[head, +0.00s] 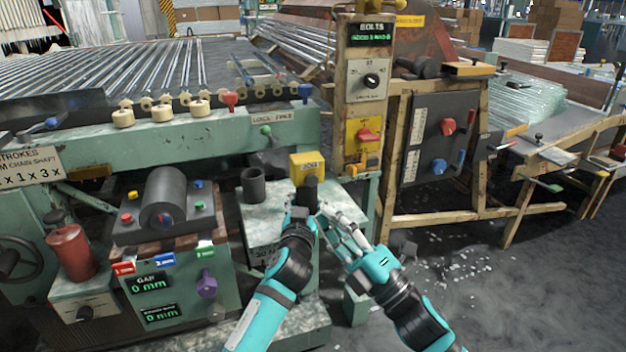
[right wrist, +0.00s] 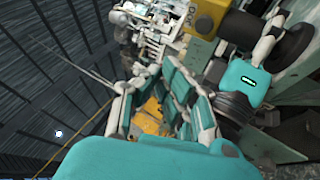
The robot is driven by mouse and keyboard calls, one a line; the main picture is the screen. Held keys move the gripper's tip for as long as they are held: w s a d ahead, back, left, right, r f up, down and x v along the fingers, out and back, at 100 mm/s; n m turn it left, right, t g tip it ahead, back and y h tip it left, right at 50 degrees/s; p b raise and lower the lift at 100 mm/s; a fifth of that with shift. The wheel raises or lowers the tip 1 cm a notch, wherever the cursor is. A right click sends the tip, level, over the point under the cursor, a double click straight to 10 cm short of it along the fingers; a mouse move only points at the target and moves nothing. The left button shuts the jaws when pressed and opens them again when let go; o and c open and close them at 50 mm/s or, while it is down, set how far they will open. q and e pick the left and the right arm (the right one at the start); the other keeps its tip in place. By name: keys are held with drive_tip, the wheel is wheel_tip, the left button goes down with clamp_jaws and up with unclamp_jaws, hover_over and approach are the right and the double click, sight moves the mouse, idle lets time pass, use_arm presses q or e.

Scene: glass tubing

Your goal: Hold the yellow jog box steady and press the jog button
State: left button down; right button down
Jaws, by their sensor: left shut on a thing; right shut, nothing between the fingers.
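The yellow jog box (head: 307,167) stands on the pale bench at centre, with a dark handle-like part (head: 311,187) just below it. My left gripper (head: 301,210) is at this lower part, shut on the jog box; its fingertips are largely hidden. My right gripper (head: 328,211) is shut and empty, just right of my left gripper and below the box. In the right wrist view, the jog box (right wrist: 208,17) is at the top, beyond the right gripper's fingers (right wrist: 154,72). I cannot make out the jog button clearly.
A dark open cup (head: 253,185) stands on the bench left of the box. A post with a yellow switch panel (head: 364,140) rises close on the right. A roller unit (head: 165,200) is at left. The floor at right has scattered pale shards.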

drive_tip(key=shift+w+a, duration=0.45)
drive_tip(key=shift+w, duration=0.9)
drive_tip(key=shift+w+a, duration=0.45)
drive_tip(key=shift+w, duration=0.95)
drive_tip(key=shift+w+a, duration=0.45)
drive_tip(key=shift+w, duration=0.9)
drive_tip(key=shift+w, duration=0.1)
drive_tip(key=shift+w+a, duration=0.1)
drive_tip(key=shift+w, duration=0.35)
drive_tip(key=shift+s, duration=0.55)
drive_tip(key=shift+s+d, duration=0.3)
drive_tip(key=shift+s, duration=0.5)
drive_tip(key=shift+s+d, duration=0.3)
drive_tip(key=shift+s, duration=0.5)
drive_tip(key=shift+s+d, duration=0.3)
drive_tip(key=shift+s, duration=0.5)
